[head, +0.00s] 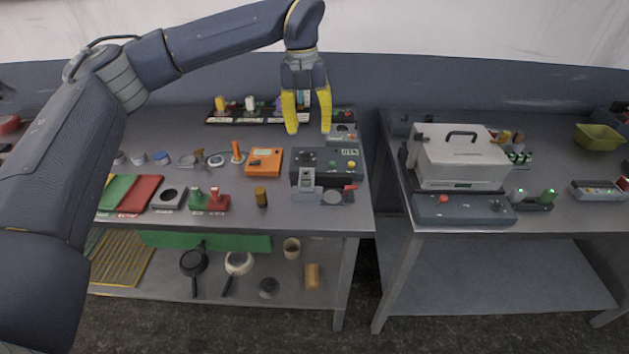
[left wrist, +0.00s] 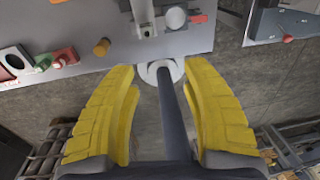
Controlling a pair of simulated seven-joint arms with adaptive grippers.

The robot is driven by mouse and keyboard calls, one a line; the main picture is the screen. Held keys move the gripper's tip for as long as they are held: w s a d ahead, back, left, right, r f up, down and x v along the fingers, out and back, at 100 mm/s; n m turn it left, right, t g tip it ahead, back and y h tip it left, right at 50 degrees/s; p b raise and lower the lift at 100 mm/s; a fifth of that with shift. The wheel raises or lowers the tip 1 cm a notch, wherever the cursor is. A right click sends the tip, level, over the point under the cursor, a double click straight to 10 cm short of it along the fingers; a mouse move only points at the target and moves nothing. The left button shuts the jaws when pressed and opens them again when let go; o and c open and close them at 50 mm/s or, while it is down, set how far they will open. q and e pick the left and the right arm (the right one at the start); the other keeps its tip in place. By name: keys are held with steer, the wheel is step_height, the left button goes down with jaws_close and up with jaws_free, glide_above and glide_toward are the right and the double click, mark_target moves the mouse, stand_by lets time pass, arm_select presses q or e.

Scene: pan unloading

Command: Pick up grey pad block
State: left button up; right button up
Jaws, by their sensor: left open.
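My left gripper (head: 309,116) hangs fingers down above the back right part of the left table. Its yellow fingers are open, with a wide gap between them in the left wrist view (left wrist: 165,95). I cannot tell for certain which piece is the grey pad block. A small grey piece with a round disc (head: 332,198) lies near the table's front edge, and its disc also shows in the left wrist view (left wrist: 175,18). An upright grey fixture (head: 307,180) stands just left of it; it also shows in the left wrist view (left wrist: 143,12). My right gripper is out of view.
A dark control box (head: 340,165) and an orange box (head: 265,161) stand below the gripper in the head view. A brown cylinder (head: 262,198) stands near the front edge. A dark tray with bottles (head: 226,121) lies behind. A gap separates the right table (head: 400,207).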

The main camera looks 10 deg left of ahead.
mark_target(306, 177)
arm_select(q)
steer(key=shift+y, duration=0.5)
steer(key=f, duration=0.6)
steer(key=a+f, duration=0.1)
steer(key=f, duration=1)
steer(key=shift+w+a+f, duration=0.2)
steer(key=shift+w+f, duration=0.1)
steer(key=shift+c, duration=0.2)
jaws_close()
